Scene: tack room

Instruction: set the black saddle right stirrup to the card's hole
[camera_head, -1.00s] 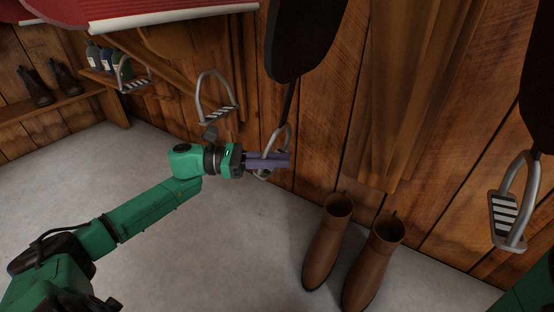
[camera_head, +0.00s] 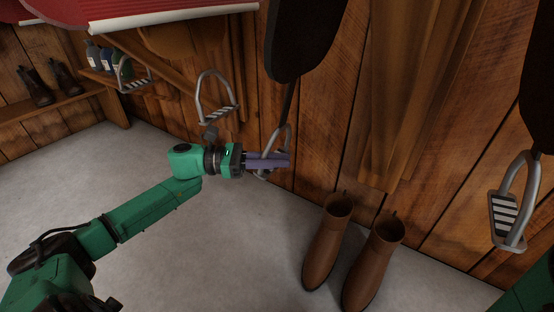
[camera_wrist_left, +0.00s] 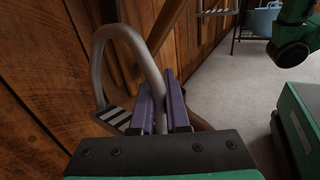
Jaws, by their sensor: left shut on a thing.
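My left gripper (camera_head: 286,160) has its purple fingers shut on one side of a metal stirrup (camera_head: 286,132). This stirrup hangs on a dark strap (camera_head: 288,104) below a black saddle flap (camera_head: 298,38), close to the plank wall. In the left wrist view the fingers (camera_wrist_left: 159,90) close around one branch of the stirrup's arch (camera_wrist_left: 122,34), and its striped tread (camera_wrist_left: 118,116) shows to the left. Another metal stirrup (camera_head: 525,190) with a striped tread hangs under a second dark flap (camera_head: 541,80) at the far right. Strap holes and the card cannot be made out. My right gripper is out of sight.
Brown boots (camera_head: 326,245) stand on the floor below and right of my left gripper. Two more stirrups (camera_head: 216,98) hang at the upper left under a red saddle (camera_head: 130,10). A bench (camera_head: 50,104) holds dark boots. The floor at left is clear.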

